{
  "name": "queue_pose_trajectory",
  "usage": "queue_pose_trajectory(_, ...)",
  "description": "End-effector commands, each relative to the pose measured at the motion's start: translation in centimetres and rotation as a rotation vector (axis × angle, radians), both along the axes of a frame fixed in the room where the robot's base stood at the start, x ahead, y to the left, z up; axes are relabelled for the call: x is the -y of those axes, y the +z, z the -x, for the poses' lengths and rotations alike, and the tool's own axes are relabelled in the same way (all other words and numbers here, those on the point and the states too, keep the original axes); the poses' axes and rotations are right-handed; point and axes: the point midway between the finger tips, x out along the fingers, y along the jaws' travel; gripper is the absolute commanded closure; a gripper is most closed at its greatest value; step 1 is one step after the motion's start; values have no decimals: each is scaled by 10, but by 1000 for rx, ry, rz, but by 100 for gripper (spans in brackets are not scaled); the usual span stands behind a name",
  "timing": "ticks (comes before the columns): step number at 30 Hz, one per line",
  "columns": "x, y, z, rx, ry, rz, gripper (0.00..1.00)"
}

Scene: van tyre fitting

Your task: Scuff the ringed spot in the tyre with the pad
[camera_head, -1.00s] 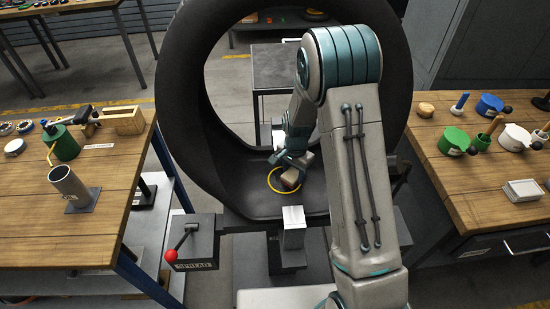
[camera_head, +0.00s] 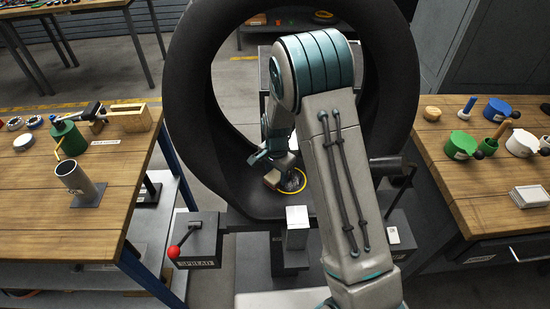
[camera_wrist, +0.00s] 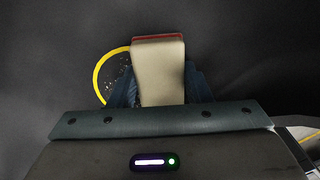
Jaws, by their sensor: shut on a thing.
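The large black tyre (camera_head: 190,110) stands upright in the middle of the head view. A yellow ring (camera_head: 304,183) marks a spot on its lower inside wall. Pale scuff marks show inside the ring. My gripper (camera_head: 276,170) is inside the tyre and shut on the pad (camera_head: 272,180), a tan block with a reddish far edge in the wrist view (camera_wrist: 158,75). The pad is at the left side of the ring in the head view. In the wrist view the ring (camera_wrist: 98,75) shows left of the pad, partly hidden by it. I cannot tell whether the pad touches the rubber.
A spreader lever with a red knob (camera_head: 174,251) stands at the tyre's front left. The left bench (camera_head: 50,215) holds a green can (camera_head: 68,138) and a metal cup (camera_head: 75,180). The right bench (camera_head: 450,185) holds several lidded pots and a white tray (camera_head: 530,195).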

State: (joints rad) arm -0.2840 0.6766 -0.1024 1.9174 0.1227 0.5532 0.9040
Motion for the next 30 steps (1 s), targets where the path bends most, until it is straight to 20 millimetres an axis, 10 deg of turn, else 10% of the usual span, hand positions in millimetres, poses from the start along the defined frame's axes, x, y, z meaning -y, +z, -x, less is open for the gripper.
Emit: queue_pose_trajectory(30, 9, 79, -1, 0, -15, 0, 74)
